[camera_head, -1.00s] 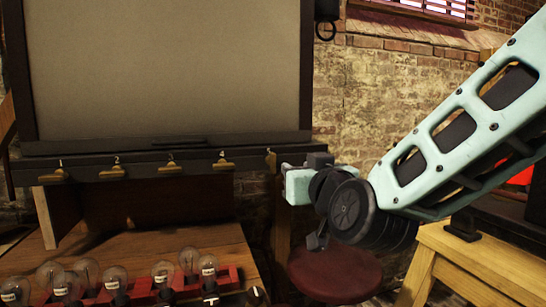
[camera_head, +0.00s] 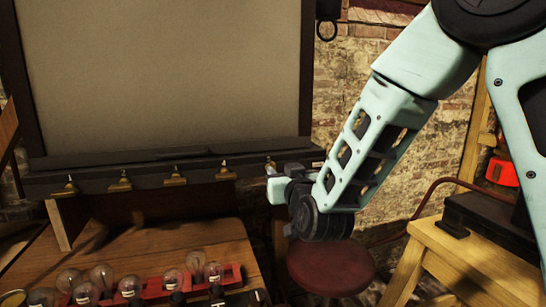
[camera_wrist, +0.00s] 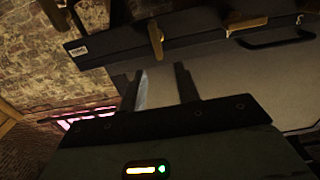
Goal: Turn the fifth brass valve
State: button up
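Brass valves hang along a dark rail below a large pale panel in the head view. The fifth brass valve (camera_head: 270,165), at the rail's right end, is small and partly hidden by my gripper. In the wrist view the fifth valve (camera_wrist: 156,40) stands crosswise to the rail, while the fourth valve (camera_wrist: 245,22) lies along it. My gripper (camera_wrist: 160,72) is open, its two fingers apart with nothing between them. The fifth valve's end is just beyond the fingertips, roughly in line with the gap. The fourth valve (camera_head: 226,173) also shows in the head view, its handle along the rail.
The dark rail (camera_head: 100,180) runs under the panel (camera_head: 165,70). A round red stool (camera_head: 330,268) is beneath my arm. A wooden table (camera_head: 470,262) stands at the right.

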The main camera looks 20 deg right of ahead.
aim_at(274, 164)
jog(key=w+p, duration=0.1)
jog(key=w, duration=0.6)
jog(key=shift+w, duration=0.15)
grip_shut()
